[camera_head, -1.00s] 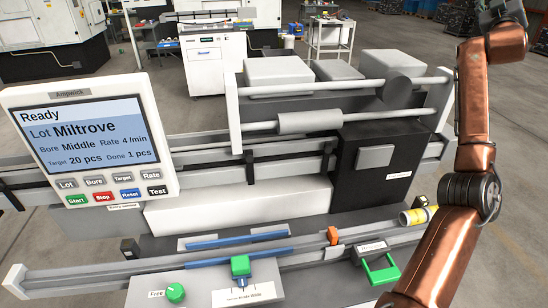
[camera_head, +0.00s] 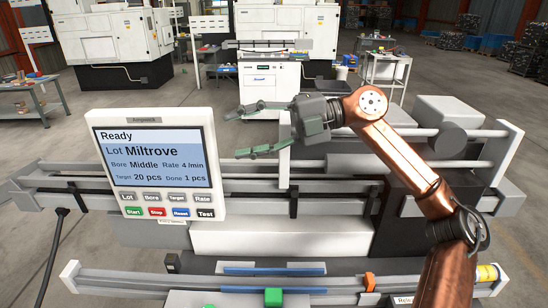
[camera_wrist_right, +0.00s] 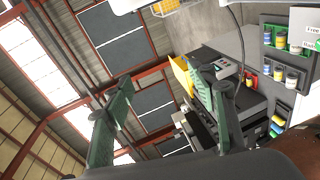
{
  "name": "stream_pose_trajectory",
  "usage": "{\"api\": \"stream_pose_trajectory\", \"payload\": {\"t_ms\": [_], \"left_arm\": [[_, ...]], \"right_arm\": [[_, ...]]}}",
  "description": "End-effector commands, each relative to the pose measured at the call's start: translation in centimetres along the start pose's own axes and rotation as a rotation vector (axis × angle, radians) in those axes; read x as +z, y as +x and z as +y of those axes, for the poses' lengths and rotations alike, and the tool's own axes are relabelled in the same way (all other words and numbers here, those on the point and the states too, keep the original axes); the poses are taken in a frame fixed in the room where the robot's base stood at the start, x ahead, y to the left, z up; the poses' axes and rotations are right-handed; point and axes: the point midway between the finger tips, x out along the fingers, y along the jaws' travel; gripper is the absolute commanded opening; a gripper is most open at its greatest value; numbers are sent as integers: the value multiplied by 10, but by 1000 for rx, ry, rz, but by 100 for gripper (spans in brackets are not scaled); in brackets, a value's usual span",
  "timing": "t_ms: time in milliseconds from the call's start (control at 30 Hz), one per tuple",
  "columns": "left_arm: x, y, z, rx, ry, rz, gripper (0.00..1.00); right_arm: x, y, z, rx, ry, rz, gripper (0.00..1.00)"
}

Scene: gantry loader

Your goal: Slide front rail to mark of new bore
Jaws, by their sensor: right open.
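The front rail (camera_head: 190,281) is a long grey bar across the bottom of the head view. A green block (camera_head: 273,297) sits at it, cut by the bottom edge, and an orange piece (camera_head: 370,282) is on it further right. The screen (camera_head: 155,158) reads "Bore Middle", lot Miltrove. My right gripper (camera_head: 231,135) is open and empty, high above the machine, right of and behind the screen's top. Its spread fingers also show in the right wrist view (camera_wrist_right: 160,80). My left gripper is out of view.
Rear rails and a white cover (camera_head: 290,238) stand behind the front rail. A dark block with a grey cylinder (camera_head: 448,138) is at right, partly behind my right arm. A green knob (camera_head: 208,306) barely shows at the bottom.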

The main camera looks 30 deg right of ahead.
Motion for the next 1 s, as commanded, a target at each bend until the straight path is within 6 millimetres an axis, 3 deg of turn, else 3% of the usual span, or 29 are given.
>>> {"api": "stream_pose_trajectory", "payload": {"t_ms": [33,100,167,200,300,400,600,1000], "left_arm": [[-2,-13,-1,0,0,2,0],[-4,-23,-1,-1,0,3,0],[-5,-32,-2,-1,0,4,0],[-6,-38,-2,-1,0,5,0],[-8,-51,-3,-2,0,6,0],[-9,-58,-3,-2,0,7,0],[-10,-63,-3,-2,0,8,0],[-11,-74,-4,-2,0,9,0]], "right_arm": [[-15,25,-33,-137,9,31,52],[-32,52,-98,-360,33,56,52],[-46,64,-157,-565,46,61,52],[-55,65,-194,-700,50,53,52],[-68,51,-273,-1014,42,-1,52],[-72,29,-318,-1219,19,-73,52],[-70,10,-353,-1364,-2,-148,52],[-64,21,-409,-1363,-1,-145,52]]}}
